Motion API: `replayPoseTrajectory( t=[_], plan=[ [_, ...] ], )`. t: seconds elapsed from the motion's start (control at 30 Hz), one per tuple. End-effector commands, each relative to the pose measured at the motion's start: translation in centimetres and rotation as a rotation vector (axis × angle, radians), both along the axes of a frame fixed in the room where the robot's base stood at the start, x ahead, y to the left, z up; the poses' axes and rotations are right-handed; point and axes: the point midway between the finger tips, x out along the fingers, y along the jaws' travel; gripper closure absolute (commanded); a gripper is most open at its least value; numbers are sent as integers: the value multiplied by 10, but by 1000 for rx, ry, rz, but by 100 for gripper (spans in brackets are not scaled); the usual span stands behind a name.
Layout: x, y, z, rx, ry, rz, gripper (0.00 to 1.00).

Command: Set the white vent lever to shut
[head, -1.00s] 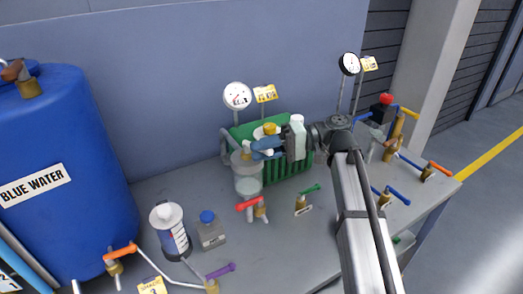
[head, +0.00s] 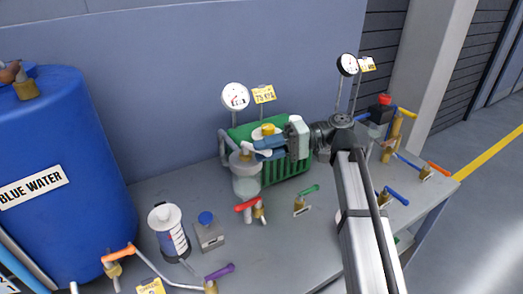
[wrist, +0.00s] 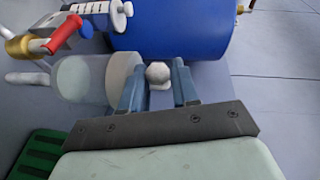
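The rest of the lever is partly hidden by the gripper. The clear jar with the white lid (head: 246,182) stands just below; it also shows in the wrist view (wrist: 85,78).
A round gauge (head: 235,96) rises behind. A blue water drum (head: 65,150) stands at the left.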

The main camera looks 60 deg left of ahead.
Motion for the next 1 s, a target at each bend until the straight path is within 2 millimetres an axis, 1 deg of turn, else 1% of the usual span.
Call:
replayPoseTrajectory(
  t=[0.2, 0.4, 0.5, 0.73, 0.87, 0.97, 1.0],
  plan=[
    [30, -7, 5, 0, 0, -2, 70],
    [54, -14, 8, 0, -1, -1, 70],
    [59, -15, 9, 0, 0, 0, 70],
    [59, -16, 9, 0, 0, 1, 70],
    [64, -17, 6, -9, -6, -16, 82],
    [83, -21, -2, -40, -30, -82, 92],
    [96, -23, -7, -61, -46, -124, 96]
  ],
)
